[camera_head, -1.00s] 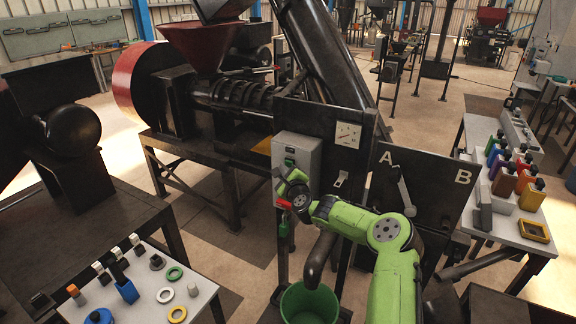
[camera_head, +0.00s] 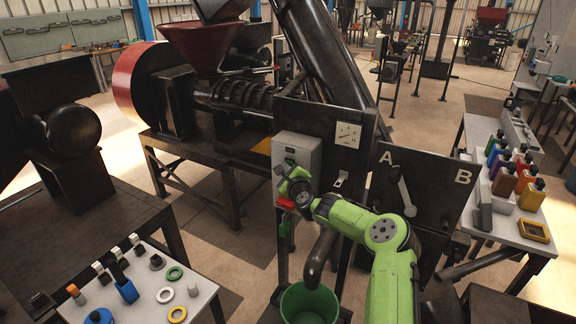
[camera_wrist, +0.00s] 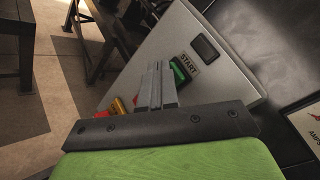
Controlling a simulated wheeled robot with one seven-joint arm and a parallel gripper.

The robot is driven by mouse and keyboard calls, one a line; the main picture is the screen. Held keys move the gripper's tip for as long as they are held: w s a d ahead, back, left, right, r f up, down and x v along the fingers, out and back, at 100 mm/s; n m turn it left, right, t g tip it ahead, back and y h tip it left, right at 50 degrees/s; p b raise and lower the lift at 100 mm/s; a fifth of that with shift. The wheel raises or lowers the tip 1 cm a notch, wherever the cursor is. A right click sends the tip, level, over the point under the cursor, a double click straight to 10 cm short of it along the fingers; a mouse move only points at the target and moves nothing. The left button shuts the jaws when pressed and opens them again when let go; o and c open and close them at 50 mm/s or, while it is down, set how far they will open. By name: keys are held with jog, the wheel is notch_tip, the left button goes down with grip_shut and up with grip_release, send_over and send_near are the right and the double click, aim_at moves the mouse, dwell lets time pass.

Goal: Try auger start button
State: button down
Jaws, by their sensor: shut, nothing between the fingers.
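The grey control box (camera_head: 307,148) stands on the dark post of the screw press. In the wrist view, its face (camera_wrist: 222,82) carries a green button (camera_wrist: 180,70) beside a START label (camera_wrist: 188,63). My gripper (camera_head: 281,170) is in front of the box's lower left part in the head view. In the wrist view my gripper (camera_wrist: 160,68) is shut and empty, its fingertips just left of the green button and partly over its edge. I cannot tell whether they touch it.
A dark rectangular window (camera_wrist: 205,47) sits above the label. A yellow-orange piece (camera_wrist: 117,106) shows lower on the box, partly hidden by my fingers. An amps gauge (camera_head: 347,135) is to the right. A green bucket (camera_head: 309,303) stands below, and an A/B lever panel (camera_head: 430,185) is at right.

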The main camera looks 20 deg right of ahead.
jog(key=shift+w+d, duration=0.1)
jog(key=shift+d, duration=0.05)
dwell(0.5)
jog(key=shift+s+a, duration=0.55)
jog(key=shift+a, duration=0.15)
jog(key=shift+s+a+p, duration=0.3)
jog(key=shift+s+a, duration=0.5)
jog(key=shift+a, duration=0.2)
jog(key=shift+s+a+p, duration=0.25)
jog(key=shift+s+a, duration=0.5)
jog(key=shift+a, duration=0.2)
